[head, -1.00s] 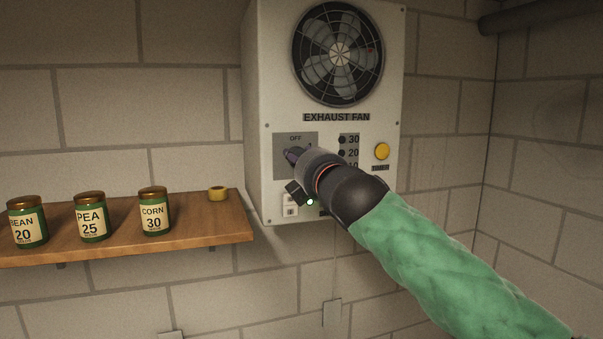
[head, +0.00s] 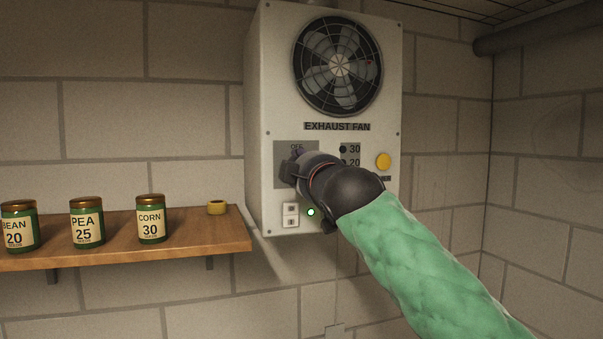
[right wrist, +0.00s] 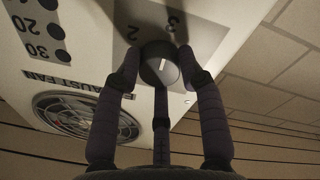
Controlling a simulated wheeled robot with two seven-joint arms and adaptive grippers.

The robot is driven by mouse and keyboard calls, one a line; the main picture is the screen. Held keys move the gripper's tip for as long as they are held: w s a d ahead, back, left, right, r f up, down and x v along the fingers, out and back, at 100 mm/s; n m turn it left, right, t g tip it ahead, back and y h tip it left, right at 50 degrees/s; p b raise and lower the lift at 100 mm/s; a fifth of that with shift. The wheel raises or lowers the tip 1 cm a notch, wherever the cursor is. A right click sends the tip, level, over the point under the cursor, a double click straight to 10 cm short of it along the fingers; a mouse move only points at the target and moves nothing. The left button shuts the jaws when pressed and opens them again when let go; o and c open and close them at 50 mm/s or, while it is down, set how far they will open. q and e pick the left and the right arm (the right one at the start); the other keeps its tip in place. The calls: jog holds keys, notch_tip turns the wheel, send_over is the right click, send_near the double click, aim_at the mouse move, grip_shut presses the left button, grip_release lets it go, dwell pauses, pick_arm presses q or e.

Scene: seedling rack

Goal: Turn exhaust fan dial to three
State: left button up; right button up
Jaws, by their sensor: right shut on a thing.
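The exhaust fan box (head: 270,80) hangs on the wall, with a round fan grille at its top. Its dial (right wrist: 160,66) is a dark round knob with a short white mark, seen in the right wrist view with the numbers 2 and 3 upside down beyond it. I cannot tell which number the mark points at. My right gripper (right wrist: 160,72) is shut on the dial, its fingers around the knob. In the head view my right gripper (head: 294,168) hides the dial, and only the OFF label shows above it. My left gripper is not in view.
A yellow button (head: 383,161) and lamps marked 30 and 20 (head: 343,155) are right of the dial. A wooden shelf (head: 225,232) at left holds bean, pea and corn jars and a small yellow ring.

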jog(key=shift+f+m, duration=0.1)
jog(key=shift+m, duration=0.3)
jog(key=o, duration=1.1)
jog(key=shift+o, duration=0.2)
jog(key=v, duration=1.1)
jog(key=shift+s, duration=0.45)
jog(key=shift+d, duration=0.1)
